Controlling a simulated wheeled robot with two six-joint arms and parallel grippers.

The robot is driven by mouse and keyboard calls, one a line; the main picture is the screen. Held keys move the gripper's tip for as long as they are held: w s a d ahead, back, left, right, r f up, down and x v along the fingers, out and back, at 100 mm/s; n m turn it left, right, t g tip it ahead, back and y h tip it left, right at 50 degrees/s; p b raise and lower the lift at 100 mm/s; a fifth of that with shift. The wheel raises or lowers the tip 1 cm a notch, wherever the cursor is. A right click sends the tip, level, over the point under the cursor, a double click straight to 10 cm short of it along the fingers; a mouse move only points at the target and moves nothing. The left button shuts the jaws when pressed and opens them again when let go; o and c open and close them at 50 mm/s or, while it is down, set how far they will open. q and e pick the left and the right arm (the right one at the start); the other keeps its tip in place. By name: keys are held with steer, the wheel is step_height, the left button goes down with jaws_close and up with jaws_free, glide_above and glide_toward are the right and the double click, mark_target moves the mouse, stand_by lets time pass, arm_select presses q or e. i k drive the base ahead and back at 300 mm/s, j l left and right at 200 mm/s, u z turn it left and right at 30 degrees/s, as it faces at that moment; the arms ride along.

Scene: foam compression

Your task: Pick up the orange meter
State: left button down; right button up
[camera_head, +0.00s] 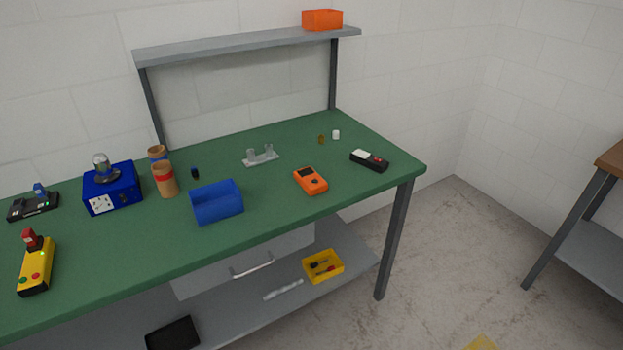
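The orange meter (311,181) lies on the green tabletop, right of the middle and not far from the front edge. It has a dark screen at its upper end and a dark round dial or button below it. Nothing touches it. Neither of my grippers shows in the head view.
On the green table (270,212), a blue bin (216,202) stands left of the meter, a grey bracket (261,156) behind it, and a black-and-white device (369,160) to its right. A grey shelf (240,48) spans the back, holding an orange box (322,20).

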mark_target(304, 177)
steer(key=i+l+u, duration=0.1)
steer(key=l, duration=0.25)
steer(key=i+l, duration=0.2)
steer(key=l, duration=0.15)
steer(key=i+l+u, duration=0.15)
steer(key=l, duration=0.2)
steer(key=i+l+u, duration=0.1)
steer(key=l, duration=0.3)
steer(key=i+l+u, duration=0.1)
steer(key=l, duration=0.25)
steer(key=i, duration=0.05)
